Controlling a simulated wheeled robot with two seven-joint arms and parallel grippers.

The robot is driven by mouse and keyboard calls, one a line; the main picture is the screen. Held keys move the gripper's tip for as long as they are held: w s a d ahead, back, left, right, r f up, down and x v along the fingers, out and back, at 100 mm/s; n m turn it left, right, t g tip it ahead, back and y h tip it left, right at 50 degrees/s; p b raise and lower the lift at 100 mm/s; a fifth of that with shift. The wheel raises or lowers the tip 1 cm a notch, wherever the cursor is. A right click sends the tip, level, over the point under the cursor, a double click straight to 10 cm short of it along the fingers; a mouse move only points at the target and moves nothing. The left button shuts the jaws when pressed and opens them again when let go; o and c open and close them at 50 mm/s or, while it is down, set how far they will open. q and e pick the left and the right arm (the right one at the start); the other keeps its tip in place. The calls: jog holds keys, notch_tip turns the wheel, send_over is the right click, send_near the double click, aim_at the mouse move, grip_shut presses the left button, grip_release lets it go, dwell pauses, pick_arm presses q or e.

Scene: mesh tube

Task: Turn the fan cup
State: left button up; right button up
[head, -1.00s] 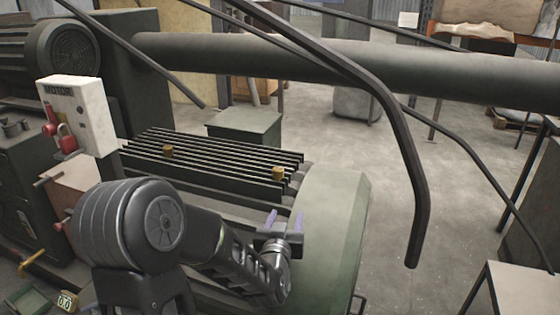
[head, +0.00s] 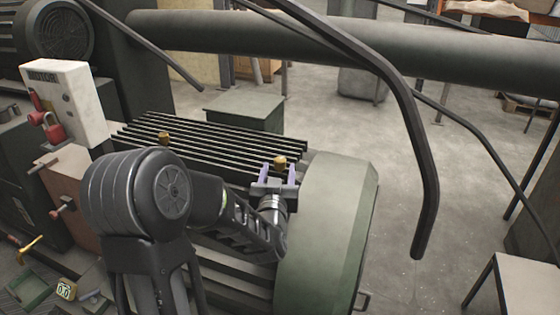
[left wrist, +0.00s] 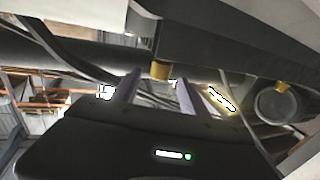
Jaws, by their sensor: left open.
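Two small brass cups show on the dark ribbed motor top (head: 215,150). One cup (head: 163,138) is at the left, the other (head: 280,162) at the right end by the green rounded end cover (head: 330,225). I cannot tell from the picture which one is the fan cup. My left gripper (head: 277,174) is open, its two purple fingers on either side of the right cup. In the left wrist view the near cup (left wrist: 160,70) shows between the finger tips, and touch is not clear. The other cup (left wrist: 282,86) is farther right. My right gripper is not in view.
A white MOTOR switch box (head: 65,100) with red parts stands at the left. A thick dark pipe (head: 330,50) crosses behind, and a bent dark bar (head: 425,190) hangs right of the cover.

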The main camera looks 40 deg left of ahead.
aim_at(280, 165)
pick_arm(q)
jog(key=x, duration=0.5)
grip_shut()
dwell(0.5)
